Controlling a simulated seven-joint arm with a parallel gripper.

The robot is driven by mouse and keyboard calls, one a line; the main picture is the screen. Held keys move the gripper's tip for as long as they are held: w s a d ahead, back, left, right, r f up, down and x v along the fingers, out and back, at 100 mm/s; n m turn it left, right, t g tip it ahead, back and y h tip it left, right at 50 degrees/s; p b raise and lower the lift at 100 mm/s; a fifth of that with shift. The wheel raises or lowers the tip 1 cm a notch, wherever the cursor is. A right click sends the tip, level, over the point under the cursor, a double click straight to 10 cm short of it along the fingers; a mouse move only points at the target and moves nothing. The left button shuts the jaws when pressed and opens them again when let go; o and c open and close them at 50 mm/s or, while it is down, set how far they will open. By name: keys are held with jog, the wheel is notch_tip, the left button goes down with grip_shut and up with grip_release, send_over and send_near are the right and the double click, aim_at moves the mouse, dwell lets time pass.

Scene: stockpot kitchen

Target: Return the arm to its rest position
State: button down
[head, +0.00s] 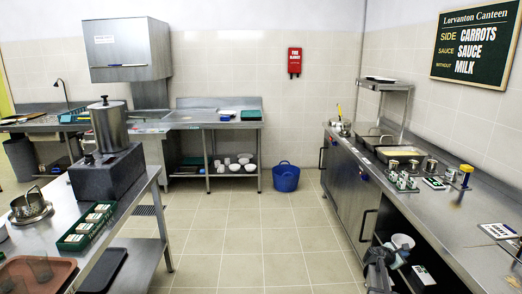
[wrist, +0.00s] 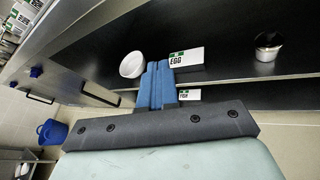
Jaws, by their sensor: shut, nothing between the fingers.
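My gripper (head: 380,262) is low at the right in the head view, in front of the open shelf under the right counter. In the wrist view its blue fingers (wrist: 158,70) are together with nothing between them. Beyond them, the dark shelf (wrist: 225,40) holds a white bowl (wrist: 132,65) to their left and a card reading EGG (wrist: 186,58) to their right. I cannot tell whether the fingers touch either one. In the head view the arm's upper links are out of sight.
The right counter (head: 440,215) bears pans, small cups and cards. A metal cup (wrist: 268,46) stands further along the shelf. The left counter (head: 110,215) carries an urn (head: 109,125) and a green tray (head: 87,226). A blue bucket (head: 286,176) stands by the back wall. The middle floor is clear.

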jog(key=s+a+f+m+g+y, duration=0.3)
jog(key=s+a+f+m, duration=0.1)
jog(key=s+a+f, duration=0.8)
jog(key=s+a+f+m+g+y, duration=0.25)
jog(key=s+a+f+m, duration=0.25)
jog(key=s+a+f, duration=0.8)
jog(key=s+a+f+m+g+y, duration=0.2)
jog(key=s+a, duration=0.4)
jog(key=s, duration=0.4)
jog(key=s+a+f+m+g+y, duration=0.2)
jog(key=s+a, duration=0.4)
jog(key=s, duration=0.5)
jog(key=s+a+f+m+g+y, duration=0.3)
jog(key=s+a, duration=0.4)
jog(key=s, duration=0.3)
jog(key=shift+s+f+m, duration=0.2)
jog(key=shift+f+m, duration=0.5)
jog(key=shift+m, duration=0.5)
